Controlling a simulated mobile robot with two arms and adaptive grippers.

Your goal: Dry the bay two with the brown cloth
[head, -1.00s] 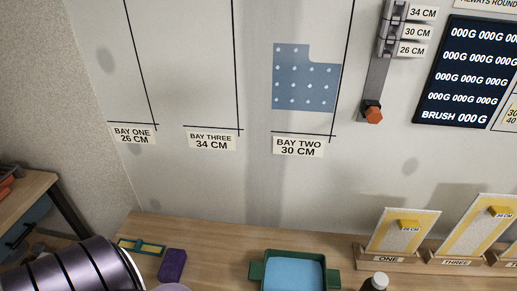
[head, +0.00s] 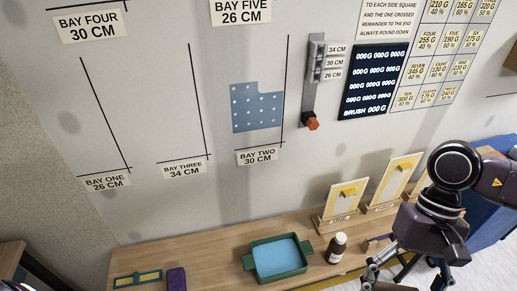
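Bay two is on the wall above its label "BAY TWO 30 CM" (head: 257,156), beside a black vertical line. A blue patch with pale dots (head: 257,110) and a notch at its upper right is in it. I cannot make out a brown cloth in the head view. My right gripper (head: 376,277) is at the lower right, in front of the bench's right part and well below bay two. Its fingers are partly cut off by the lower edge, and I cannot tell whether it is open. My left gripper is not in view.
On the bench (head: 215,256) are a green tray with blue inside (head: 248,263), a dark bottle with a white cap (head: 336,248), a purple block (head: 176,279) and a green-yellow tool (head: 138,279). Sample boards (head: 343,203) stand at right. A metal rail (head: 311,95) hangs right of bay two.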

